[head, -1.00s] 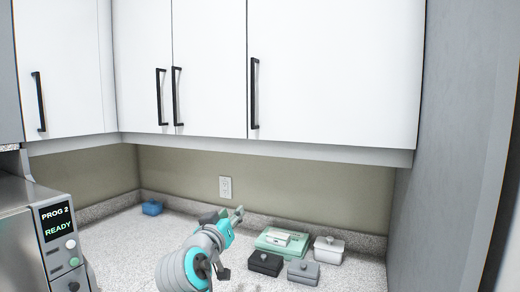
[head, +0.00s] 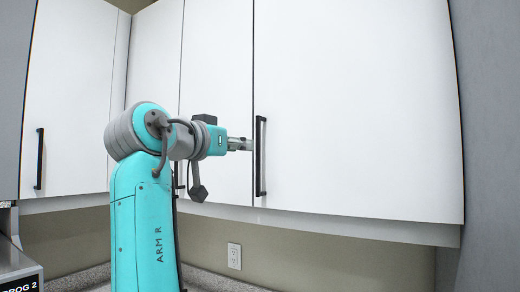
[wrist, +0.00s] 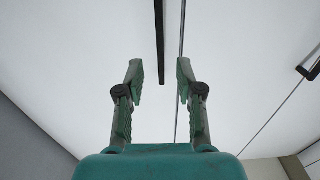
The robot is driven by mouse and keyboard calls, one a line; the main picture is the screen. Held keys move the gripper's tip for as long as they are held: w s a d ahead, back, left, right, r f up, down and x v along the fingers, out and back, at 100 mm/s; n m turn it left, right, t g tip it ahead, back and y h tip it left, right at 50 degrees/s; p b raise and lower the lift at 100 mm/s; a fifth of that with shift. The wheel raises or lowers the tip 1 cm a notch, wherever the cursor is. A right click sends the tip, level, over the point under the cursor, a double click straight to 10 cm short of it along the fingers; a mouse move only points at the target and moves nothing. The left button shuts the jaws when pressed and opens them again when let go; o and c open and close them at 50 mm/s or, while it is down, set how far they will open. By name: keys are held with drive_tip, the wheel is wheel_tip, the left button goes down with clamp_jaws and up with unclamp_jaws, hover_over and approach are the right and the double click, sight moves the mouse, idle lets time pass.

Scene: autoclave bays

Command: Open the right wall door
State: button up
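The right wall door (head: 355,100) is a white cabinet panel, shut flush with its neighbour. Its black vertical bar handle (head: 260,156) is near its left edge. In the wrist view, the handle (wrist: 159,40) is a dark bar whose end shows between the two fingertips, beside the door seam. My gripper (head: 250,145) is just left of the handle in the head view. In the wrist view, my gripper (wrist: 160,68) is open, with its green-padded fingers apart on either side of the handle's line. I see no contact, and the remaining distance is hard to judge.
More white wall doors (head: 80,90) are to the left, one with its own black handle (head: 39,158). A grey side panel (head: 490,130) stands at the right. Below are a wall outlet (head: 234,256) and a speckled counter (head: 205,281).

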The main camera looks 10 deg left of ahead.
sight(257, 148)
drive_tip(key=x, duration=0.9)
drive_tip(key=shift+w+f, duration=0.1)
drive_tip(key=shift+w, duration=0.05)
clamp_jaws()
